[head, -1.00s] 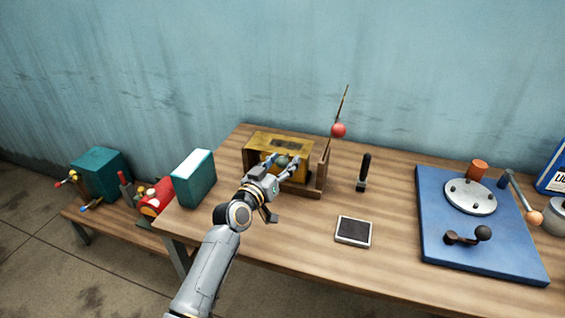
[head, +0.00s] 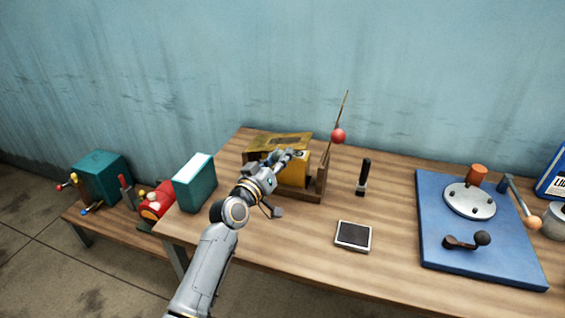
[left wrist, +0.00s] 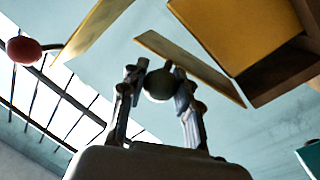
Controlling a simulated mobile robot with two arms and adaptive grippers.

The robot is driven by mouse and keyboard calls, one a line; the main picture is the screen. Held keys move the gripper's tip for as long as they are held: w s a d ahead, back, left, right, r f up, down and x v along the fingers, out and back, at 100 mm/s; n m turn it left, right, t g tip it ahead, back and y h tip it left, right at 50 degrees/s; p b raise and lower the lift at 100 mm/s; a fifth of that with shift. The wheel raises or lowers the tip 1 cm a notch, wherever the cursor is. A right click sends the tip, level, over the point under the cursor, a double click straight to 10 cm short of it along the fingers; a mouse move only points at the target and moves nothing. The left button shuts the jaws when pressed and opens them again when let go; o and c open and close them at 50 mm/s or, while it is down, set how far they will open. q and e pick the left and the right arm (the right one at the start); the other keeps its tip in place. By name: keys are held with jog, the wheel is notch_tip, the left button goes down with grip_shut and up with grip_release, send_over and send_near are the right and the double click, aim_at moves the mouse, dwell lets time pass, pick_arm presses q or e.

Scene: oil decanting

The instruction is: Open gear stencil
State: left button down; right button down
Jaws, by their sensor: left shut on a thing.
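The gear stencil, a thin brass plate with cut-outs (head: 278,142), sits tilted up at the top of a wooden box (head: 317,190). A yellow block (head: 301,168) shows inside the box under it. My left gripper (head: 283,157) is at the front of the box, partly covering the plate's front edge. In the left wrist view its fingers (left wrist: 160,87) are shut on a dark round knob (left wrist: 159,84), just below a thin brass edge (left wrist: 190,66). The plate's hinge side is not clear. My right gripper is not in view.
A rod with a red ball (head: 338,136) rises at the box's right side; the ball also shows in the left wrist view (left wrist: 23,50). A black-handled tool (head: 364,175) and small dark-topped pad (head: 353,235) lie right. A teal box (head: 195,185) stands left.

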pick_arm(q)
jog(key=w+a+r+n+t+y+p, duration=0.1)
jog(key=w+a+r+n, duration=0.1)
jog(key=a+r+n, duration=0.2)
jog(key=w+a+r+n+t+y+p, duration=0.1)
jog(key=a+r+n, duration=0.3)
jog(key=a+n, duration=0.6)
jog(key=shift+w+a+r+n+t+y+p, duration=0.45)
jog(key=shift+w+n, duration=0.45)
jog(key=shift+n, duration=1.4)
jog(key=shift+f, duration=0.25)
jog(key=c, duration=1.1)
grip_release()
jog(key=shift+o, duration=0.7)
jog(key=shift+s+a+r, duration=0.1)
jog(key=shift+r, duration=0.1)
jog(key=shift+s, duration=0.1)
